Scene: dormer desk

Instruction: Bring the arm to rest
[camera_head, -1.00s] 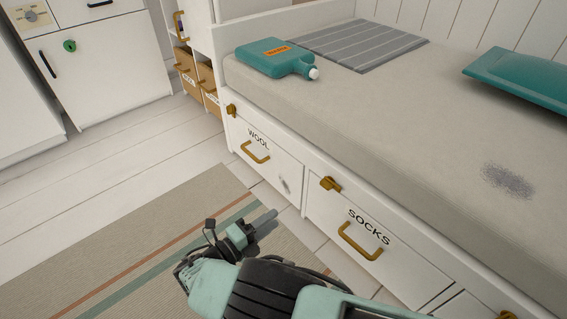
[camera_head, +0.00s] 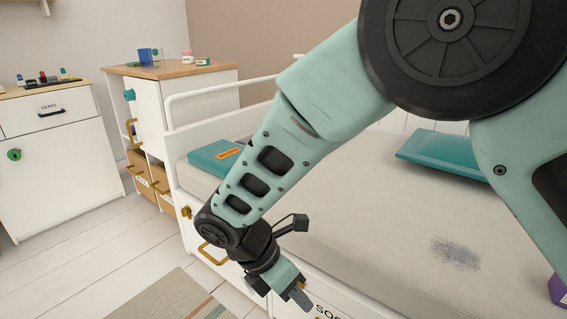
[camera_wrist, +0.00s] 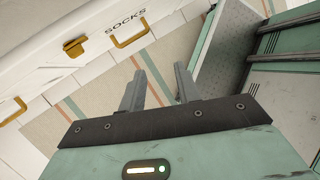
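My arm is pale green and black. It crosses the head view from the upper right and bends down at the wrist in front of the bed's drawers. My gripper (camera_head: 301,296) points down and right near the bottom edge of the head view, partly overlapping the drawer front. In the wrist view its two grey fingers (camera_wrist: 160,78) stand apart, with floor and rug between them and nothing held. The fingertips look clear of the drawers there.
The socks drawer (camera_wrist: 150,22) is shut, with a brass handle and catch. A cabinet (camera_head: 60,165) stands left. A striped rug (camera_head: 165,297) and bare floor are clear.

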